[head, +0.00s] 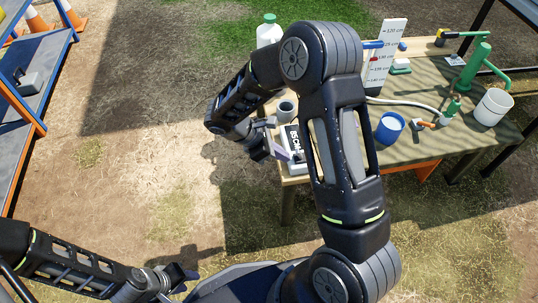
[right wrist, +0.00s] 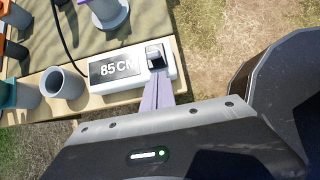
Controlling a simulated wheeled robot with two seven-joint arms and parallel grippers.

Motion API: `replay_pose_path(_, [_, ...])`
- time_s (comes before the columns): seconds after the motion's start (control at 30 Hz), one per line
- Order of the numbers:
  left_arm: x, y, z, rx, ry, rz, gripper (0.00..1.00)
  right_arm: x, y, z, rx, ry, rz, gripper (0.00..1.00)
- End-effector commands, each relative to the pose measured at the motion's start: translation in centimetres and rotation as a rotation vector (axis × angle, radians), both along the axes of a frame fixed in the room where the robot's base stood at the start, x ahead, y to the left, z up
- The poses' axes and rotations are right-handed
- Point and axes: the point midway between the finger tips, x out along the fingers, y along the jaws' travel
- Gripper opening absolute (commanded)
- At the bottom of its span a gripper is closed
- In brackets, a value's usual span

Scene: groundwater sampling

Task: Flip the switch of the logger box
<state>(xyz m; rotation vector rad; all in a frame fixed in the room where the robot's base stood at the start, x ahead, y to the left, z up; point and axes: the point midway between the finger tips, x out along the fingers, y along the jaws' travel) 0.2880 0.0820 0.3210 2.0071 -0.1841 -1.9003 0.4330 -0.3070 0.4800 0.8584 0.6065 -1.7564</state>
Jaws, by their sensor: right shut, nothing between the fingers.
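The logger box (right wrist: 103,88) is white with a black display reading 85 CM and a dark rocker switch (right wrist: 156,57) at its right end. In the head view the logger box (head: 293,139) sits at the table's near left corner, partly hidden by my right arm. My right gripper (right wrist: 159,82) is shut and empty. Its fingertips are at the box's edge just below the switch in the right wrist view; I cannot tell whether they touch. It also shows in the head view (head: 283,153). My left gripper (head: 187,275) is low at the left, away from the table; its jaw opening is unclear.
A grey cup (right wrist: 66,84) stands left of the box. A blue rack (head: 45,60) stands far left; ground between is open.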

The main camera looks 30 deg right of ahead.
Motion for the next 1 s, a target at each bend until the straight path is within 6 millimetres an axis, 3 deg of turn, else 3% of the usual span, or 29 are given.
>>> replay_pose_path(0.2, [0.0, 0.1, -0.2, 0.001, 0.0, 0.001, 0.36, -0.5, -1.3, 0.6, -0.001, 0.001, 0.001, 0.0])
replay_pose_path(1.0, [-0.2, -0.2, 0.7, -0.003, 0.004, -0.005, 0.36, -0.6, -1.6, 1.0, 0.055, -0.017, 0.0, 0.0])
